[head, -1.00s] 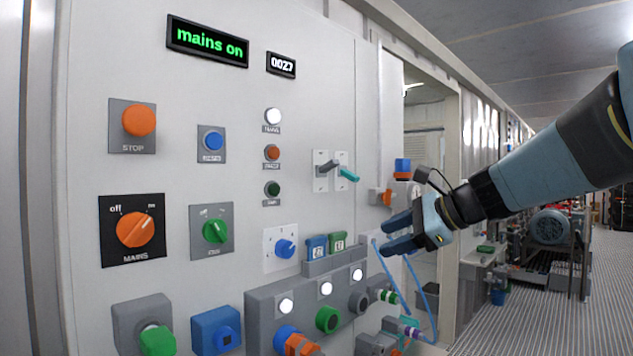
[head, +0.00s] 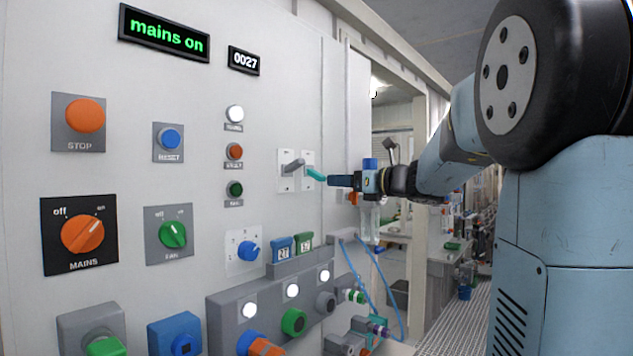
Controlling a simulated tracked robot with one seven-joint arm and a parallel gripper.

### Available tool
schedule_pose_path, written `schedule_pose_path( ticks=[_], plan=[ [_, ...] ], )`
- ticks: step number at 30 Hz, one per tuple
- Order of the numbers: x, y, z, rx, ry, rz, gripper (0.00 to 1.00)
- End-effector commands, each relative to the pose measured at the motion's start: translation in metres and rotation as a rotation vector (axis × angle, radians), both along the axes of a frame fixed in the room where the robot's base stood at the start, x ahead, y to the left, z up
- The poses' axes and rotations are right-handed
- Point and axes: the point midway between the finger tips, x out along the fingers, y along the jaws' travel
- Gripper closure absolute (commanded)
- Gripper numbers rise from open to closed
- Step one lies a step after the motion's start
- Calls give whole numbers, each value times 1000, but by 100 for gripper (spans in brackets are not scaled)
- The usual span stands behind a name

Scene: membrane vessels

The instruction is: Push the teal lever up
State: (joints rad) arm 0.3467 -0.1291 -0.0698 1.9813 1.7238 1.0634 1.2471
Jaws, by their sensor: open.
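The teal lever (head: 316,174) sticks out from a white plate on the panel, beside a grey lever (head: 294,165) on its left. Its tip points right and slightly downward. My gripper (head: 332,181) is at the lever's tip, with its dark fingers pointing left toward the panel. The fingers look close to or touching the tip; I cannot tell which. The gap between the fingers is not clear from this side, and nothing is seen held.
Below the levers are blue and green tags (head: 293,245) in a grey holder and a button box (head: 272,306). Blue hoses (head: 372,280) hang at the panel's right edge. A blue-capped clear vessel (head: 369,215) stands behind my gripper. A doorway opens to the right.

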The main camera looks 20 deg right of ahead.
Motion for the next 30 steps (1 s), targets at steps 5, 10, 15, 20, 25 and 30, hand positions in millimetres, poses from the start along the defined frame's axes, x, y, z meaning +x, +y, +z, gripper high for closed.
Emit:
schedule_pose_path(
  ticks=[5,10,15,20,25,30],
  plan=[
    [26,19,0,0,1,3,47],
    [46,33,0,1,1,1,47],
    [57,42,0,-1,1,1,47],
    [61,44,0,-1,0,-1,47],
    [61,44,0,-1,0,-1,47],
    [61,44,0,-1,0,0,57]
  ],
)
